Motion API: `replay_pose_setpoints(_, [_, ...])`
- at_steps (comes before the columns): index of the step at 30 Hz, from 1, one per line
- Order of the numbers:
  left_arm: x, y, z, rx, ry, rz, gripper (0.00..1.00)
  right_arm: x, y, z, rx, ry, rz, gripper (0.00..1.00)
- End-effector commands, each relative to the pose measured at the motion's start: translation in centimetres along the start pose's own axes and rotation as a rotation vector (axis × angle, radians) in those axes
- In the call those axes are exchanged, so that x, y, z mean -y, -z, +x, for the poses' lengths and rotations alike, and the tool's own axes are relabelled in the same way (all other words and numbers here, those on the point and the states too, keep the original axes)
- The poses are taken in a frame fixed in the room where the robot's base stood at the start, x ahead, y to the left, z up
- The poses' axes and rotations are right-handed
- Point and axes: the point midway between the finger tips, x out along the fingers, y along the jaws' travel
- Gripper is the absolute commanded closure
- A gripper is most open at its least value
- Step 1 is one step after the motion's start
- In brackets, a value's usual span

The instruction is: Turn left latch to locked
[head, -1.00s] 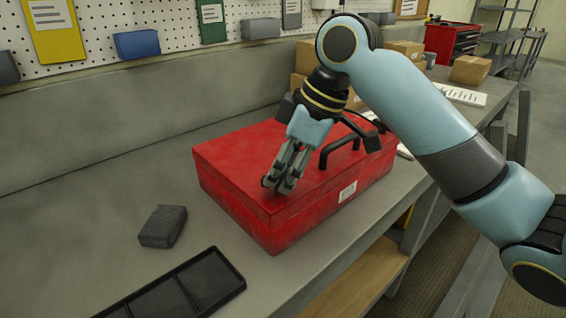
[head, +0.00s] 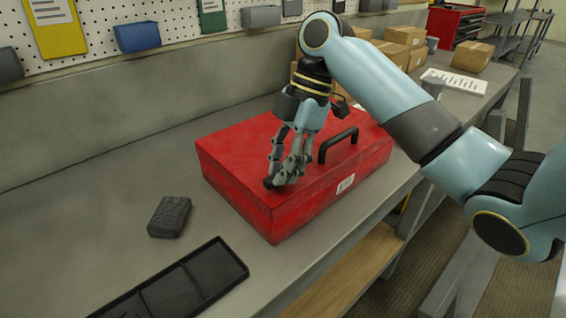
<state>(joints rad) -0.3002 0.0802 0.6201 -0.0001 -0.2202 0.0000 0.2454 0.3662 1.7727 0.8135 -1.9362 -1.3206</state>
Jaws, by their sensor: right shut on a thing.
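The red toolbox (head: 232,178) sits on the grey workbench, with a black arched handle (head: 338,144) on its lid. My right gripper (head: 280,182) reaches down to the near left part of the lid, left of the handle. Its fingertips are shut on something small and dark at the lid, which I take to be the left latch. The fingers cover most of it, so its angle cannot be read. No other latch shows clearly. My left gripper is not in view.
A dark grey block (head: 169,216) and a black divided tray (head: 232,270) lie on the bench left of the toolbox. Cardboard boxes (head: 404,38) stand at the back. The bench between block and wall is free.

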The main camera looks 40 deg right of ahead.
Motion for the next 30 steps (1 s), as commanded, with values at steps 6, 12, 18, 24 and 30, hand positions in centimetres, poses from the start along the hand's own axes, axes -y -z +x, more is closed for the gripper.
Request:
replay_pose_setpoints(6, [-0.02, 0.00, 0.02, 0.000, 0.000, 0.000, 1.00, -0.13, 0.03, -0.04, 0.000, 0.026, -0.069, 1.00])
replay_pose_setpoints(12, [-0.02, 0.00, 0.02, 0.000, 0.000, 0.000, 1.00, -0.12, 0.00, -0.03, 0.001, 0.036, -0.091, 1.00])
replay_pose_setpoints(18, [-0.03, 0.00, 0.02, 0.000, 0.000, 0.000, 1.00, -0.11, 0.00, -0.03, 0.001, 0.037, -0.094, 1.00])
replay_pose_setpoints(24, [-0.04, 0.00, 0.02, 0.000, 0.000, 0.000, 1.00, -0.12, 0.00, -0.04, 0.001, 0.037, -0.094, 0.78])
replay_pose_setpoints(30, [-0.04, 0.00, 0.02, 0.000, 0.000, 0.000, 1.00, -0.11, 0.00, -0.02, 0.001, 0.037, -0.092, 0.61])
